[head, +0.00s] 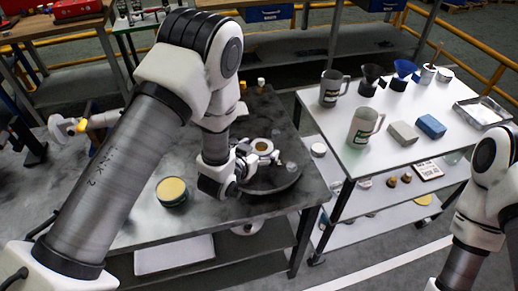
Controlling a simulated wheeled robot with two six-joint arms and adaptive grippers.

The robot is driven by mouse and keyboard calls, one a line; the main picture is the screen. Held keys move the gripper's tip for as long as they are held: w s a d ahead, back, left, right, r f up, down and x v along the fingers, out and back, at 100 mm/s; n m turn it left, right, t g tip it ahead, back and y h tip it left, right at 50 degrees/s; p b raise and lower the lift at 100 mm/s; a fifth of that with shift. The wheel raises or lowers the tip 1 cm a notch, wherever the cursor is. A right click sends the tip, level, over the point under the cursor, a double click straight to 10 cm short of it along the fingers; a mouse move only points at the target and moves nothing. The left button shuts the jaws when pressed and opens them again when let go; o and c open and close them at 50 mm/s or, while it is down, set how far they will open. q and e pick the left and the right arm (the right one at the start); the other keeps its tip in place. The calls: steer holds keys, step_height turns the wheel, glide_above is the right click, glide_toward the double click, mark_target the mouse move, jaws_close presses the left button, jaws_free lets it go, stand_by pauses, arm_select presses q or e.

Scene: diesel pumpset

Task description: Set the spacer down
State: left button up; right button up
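My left arm reaches in from the left, over the dark workbench (125,228). My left gripper (245,164) is low over a round dark plate (274,186) at the bench's right part. A small pale ring-shaped piece with a yellowish centre (262,146), which may be the spacer, is right at the fingertips. The fingers are small and partly hidden by the wrist, so I cannot tell whether they grip it or whether it touches the plate. My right arm shows at the right edge; its gripper is out of frame.
A round tin with a yellow top (172,190) stands on the bench left of the gripper. The white table (350,110) at the right holds measuring jugs (364,127), dark funnels, a grey block (403,134), a blue block (431,127) and a metal tray (483,113).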

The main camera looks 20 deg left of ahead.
arm_select(q)
steer(key=shift+r, duration=0.3)
steer(key=b+v, duration=0.1)
steer(key=v, duration=0.3)
steer(key=b+v, duration=0.1)
steer(key=v, duration=0.4)
steer(key=shift+s+a+f+b, duration=0.1)
steer(key=shift+s+b, duration=0.25)
steer(key=shift+s, duration=0.05)
steer(key=s+r+p, duration=0.1)
steer(key=p, duration=0.2)
steer(key=shift+r, duration=0.4)
steer(key=shift+s+a+f+p, duration=0.2)
steer(key=shift+s+p, duration=0.25)
steer(key=shift+p, duration=0.15)
steer(key=shift+f, duration=0.1)
